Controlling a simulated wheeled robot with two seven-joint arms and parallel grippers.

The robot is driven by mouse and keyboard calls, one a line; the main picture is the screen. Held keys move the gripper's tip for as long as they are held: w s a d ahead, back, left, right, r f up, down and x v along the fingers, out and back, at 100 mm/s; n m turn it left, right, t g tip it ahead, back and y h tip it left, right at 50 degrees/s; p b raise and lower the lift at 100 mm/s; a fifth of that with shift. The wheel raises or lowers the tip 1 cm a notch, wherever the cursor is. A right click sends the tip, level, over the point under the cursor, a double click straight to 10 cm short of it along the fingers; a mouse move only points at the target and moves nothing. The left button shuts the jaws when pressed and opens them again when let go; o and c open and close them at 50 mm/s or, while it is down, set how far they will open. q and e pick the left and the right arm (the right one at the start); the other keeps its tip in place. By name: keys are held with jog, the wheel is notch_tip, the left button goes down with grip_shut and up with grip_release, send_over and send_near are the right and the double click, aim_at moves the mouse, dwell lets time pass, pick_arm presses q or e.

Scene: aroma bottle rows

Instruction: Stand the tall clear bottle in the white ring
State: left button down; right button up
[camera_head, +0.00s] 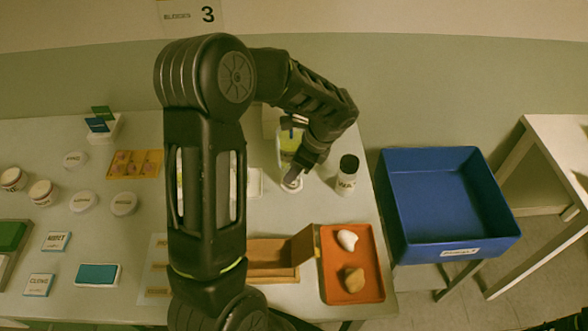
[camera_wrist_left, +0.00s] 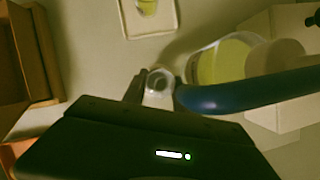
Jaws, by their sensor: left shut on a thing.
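My left gripper (camera_head: 297,172) is low over the back right of the table and shut on a pale, clear thing (camera_head: 292,184). In the left wrist view, a round clear mouth (camera_wrist_left: 158,84) shows between the fingers; it looks like the tall clear bottle, seen from above, with most of its body hidden. I cannot tell whether its base touches the table. A bottle with yellow-green contents (camera_head: 290,140) stands just behind the gripper and also shows in the left wrist view (camera_wrist_left: 222,62). I cannot clearly make out the white ring. My right gripper is not in view.
A white bottle with a black cap (camera_head: 347,175) stands close to the right of the gripper. An orange tray (camera_head: 367,282) with two stones and a brown wooden box (camera_head: 272,254) lie in front. A blue bin (camera_head: 440,197) stands beyond the table's right edge. Jars and boxes fill the left.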

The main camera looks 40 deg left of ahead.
pick_arm(q)
jog(key=shift+f, duration=0.15)
jog(key=c, duration=1.3)
grip_release()
jog(key=shift+o, duration=0.2)
jog(key=p+v, duration=0.2)
jog(key=v, duration=0.2)
jog(key=shift+a+p, duration=0.2)
jog(key=shift+p, duration=0.15)
jog(key=s+v, duration=0.1)
jog(key=v, duration=0.7)
jog(key=shift+w+d, duration=0.15)
jog(key=shift+w, duration=0.35)
